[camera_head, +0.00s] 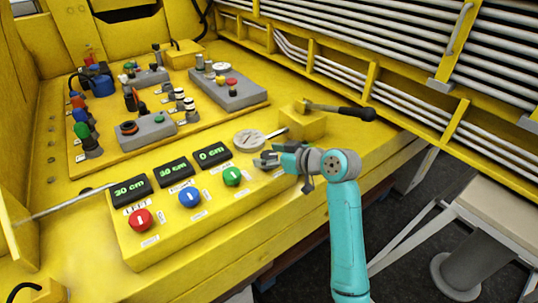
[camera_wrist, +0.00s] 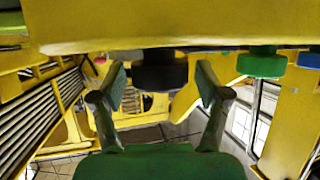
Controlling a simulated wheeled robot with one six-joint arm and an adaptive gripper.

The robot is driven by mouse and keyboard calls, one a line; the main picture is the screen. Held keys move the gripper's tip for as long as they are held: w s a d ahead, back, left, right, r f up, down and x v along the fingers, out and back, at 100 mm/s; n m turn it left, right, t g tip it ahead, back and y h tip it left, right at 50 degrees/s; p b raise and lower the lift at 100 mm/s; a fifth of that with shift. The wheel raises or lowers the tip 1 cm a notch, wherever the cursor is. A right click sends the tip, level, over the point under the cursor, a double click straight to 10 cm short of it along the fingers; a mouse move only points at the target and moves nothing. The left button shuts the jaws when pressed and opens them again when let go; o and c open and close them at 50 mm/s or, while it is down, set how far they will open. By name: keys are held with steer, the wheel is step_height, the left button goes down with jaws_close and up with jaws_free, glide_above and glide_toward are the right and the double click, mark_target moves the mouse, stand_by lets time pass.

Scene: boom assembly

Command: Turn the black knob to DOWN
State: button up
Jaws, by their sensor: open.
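The black knob (camera_wrist: 158,70) hangs from the yellow panel face in the wrist view, between the two fingers of my gripper (camera_wrist: 163,88). A visible space remains on both sides, so the fingers appear apart from it.
The green knob (camera_head: 232,177), blue knob (camera_head: 189,196) and red knob (camera_head: 140,219) sit left of my gripper. Displays (camera_head: 174,172) stand above them. A round grey dial (camera_head: 249,140) and a black-handled lever (camera_head: 345,110) lie just behind my gripper.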

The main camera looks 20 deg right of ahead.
steer(key=c, duration=1.2)
steer(key=shift+o, duration=0.2)
steer(key=shift+m+h, duration=0.3)
steer(key=shift+a+m+t+h, duration=0.1)
steer(key=shift+m+t+h, duration=0.5)
steer(key=shift+m+h, duration=0.35)
steer(key=m+t+h, duration=0.1)
steer(key=m+h, duration=0.3)
steer(key=h, duration=0.1)
steer(key=shift+a, duration=0.1)
steer(key=m+g+h, duration=0.1)
steer(key=m+h, duration=0.4)
steer(key=h, duration=0.1)
steer(key=shift+d+m+g, duration=0.2)
steer(key=shift+m+g, duration=0.15)
steer(key=shift+g, duration=0.05)
